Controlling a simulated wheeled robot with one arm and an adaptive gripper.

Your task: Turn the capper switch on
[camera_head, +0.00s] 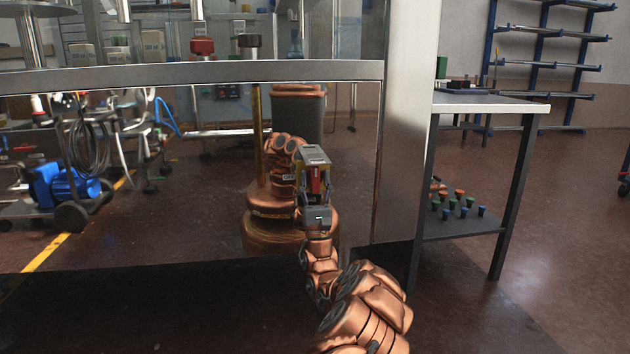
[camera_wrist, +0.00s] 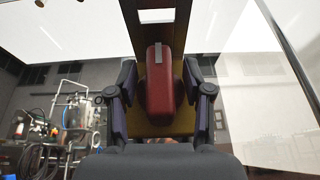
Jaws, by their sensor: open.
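The capper switch seems to be the red, rounded handle (camera_wrist: 160,95) with a grey strip, in front of a yellowish plate (camera_wrist: 185,122) in the wrist view. My gripper (camera_wrist: 160,80) is open, one dark finger on each side of the red handle, with narrow gaps showing. In the head view my gripper (camera_head: 315,190) is small, at the end of my copper arm, below the machine's steel beam. A red part (camera_head: 315,179) shows between its fingers under a grey top piece (camera_head: 313,154). Contact with the handle cannot be told.
The steel beam (camera_head: 180,75) and a broad steel post (camera_head: 402,150) frame the area around my arm. A table (camera_head: 490,104) with colored caps on its lower shelf stands right. A blue pump (camera_head: 70,186) and hoses are left. Open floor lies at far right.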

